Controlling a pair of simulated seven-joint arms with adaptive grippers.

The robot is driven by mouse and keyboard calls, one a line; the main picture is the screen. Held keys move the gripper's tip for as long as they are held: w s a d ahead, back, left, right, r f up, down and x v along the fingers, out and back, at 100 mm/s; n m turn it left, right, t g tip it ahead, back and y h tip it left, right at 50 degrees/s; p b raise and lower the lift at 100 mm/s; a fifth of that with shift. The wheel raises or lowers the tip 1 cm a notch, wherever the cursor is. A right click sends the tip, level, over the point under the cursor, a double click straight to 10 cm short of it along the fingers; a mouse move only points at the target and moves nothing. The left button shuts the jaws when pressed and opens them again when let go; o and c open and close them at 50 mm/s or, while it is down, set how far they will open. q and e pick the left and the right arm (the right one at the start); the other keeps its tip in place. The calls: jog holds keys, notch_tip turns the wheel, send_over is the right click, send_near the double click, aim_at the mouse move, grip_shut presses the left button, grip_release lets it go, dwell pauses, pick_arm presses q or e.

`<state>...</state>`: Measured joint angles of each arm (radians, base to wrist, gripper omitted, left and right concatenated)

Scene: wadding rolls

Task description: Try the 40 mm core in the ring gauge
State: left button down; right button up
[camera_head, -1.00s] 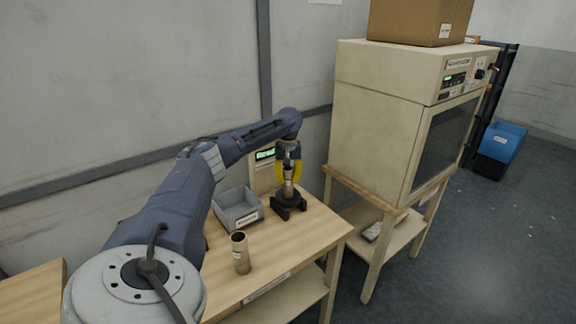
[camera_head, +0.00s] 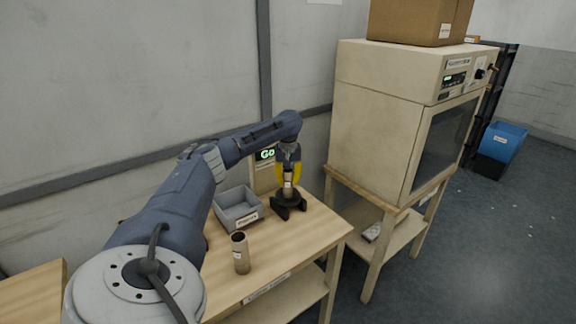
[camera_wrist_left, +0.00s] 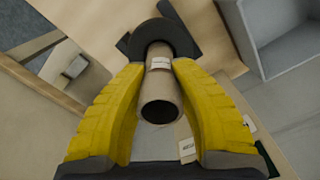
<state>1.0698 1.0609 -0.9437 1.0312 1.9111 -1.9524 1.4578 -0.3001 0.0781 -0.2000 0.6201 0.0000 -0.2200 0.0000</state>
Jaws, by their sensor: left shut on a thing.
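My left gripper (camera_head: 288,174) has yellow fingers and is shut on a brown cardboard core with a white label (camera_head: 288,183). The core (camera_wrist_left: 160,90) also shows in the left wrist view, between the two fingers, with its open end towards the camera. Its far end meets the black ring gauge (camera_head: 289,207) on the bench, and the dark ring (camera_wrist_left: 168,36) surrounds it there. How deep it sits is hidden. A display (camera_head: 265,155) behind the gauge reads "Go" in green. A second core (camera_head: 241,254) stands upright near the bench's front. My right gripper is not in view.
A grey labelled bin (camera_head: 239,211) stands left of the gauge on the wooden bench (camera_head: 312,238). A beige oven (camera_head: 385,130) on its own stand is to the right, with a cardboard box (camera_head: 415,20) on top. A blue bin (camera_head: 505,143) is farther right.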

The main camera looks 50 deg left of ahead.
pick_arm(q)
jog(key=shift+f, duration=0.55)
dwell(0.7)
dwell(1.3)
